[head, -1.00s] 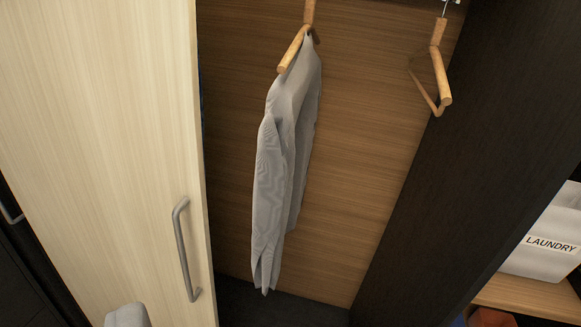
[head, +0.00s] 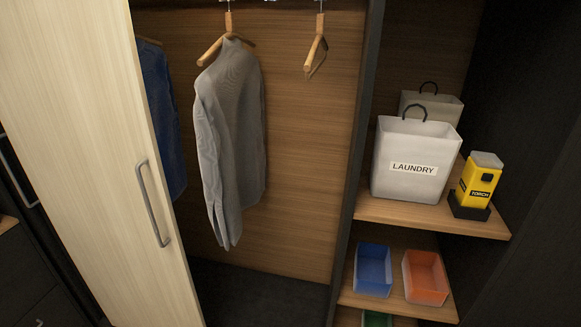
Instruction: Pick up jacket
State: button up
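A grey jacket (head: 232,130) hangs on a wooden hanger (head: 226,40) inside the wardrobe, left of the picture's middle. A blue garment (head: 162,110) hangs further left, partly hidden by the pale door. The grey jacket hangs free, with open space to its right. My gripper is not in view.
The pale wooden door (head: 75,120) with a metal handle (head: 152,205) stands at the left. An empty hanger (head: 316,52) hangs to the right. Right shelves hold a laundry bag (head: 412,185), a yellow torch (head: 476,188), a blue bin (head: 373,270) and an orange bin (head: 426,278).

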aim_at(230, 105)
jog(key=u, duration=0.15)
jog(key=i, duration=1.4)
jog(key=u, duration=0.4)
jog(key=i, duration=0.85)
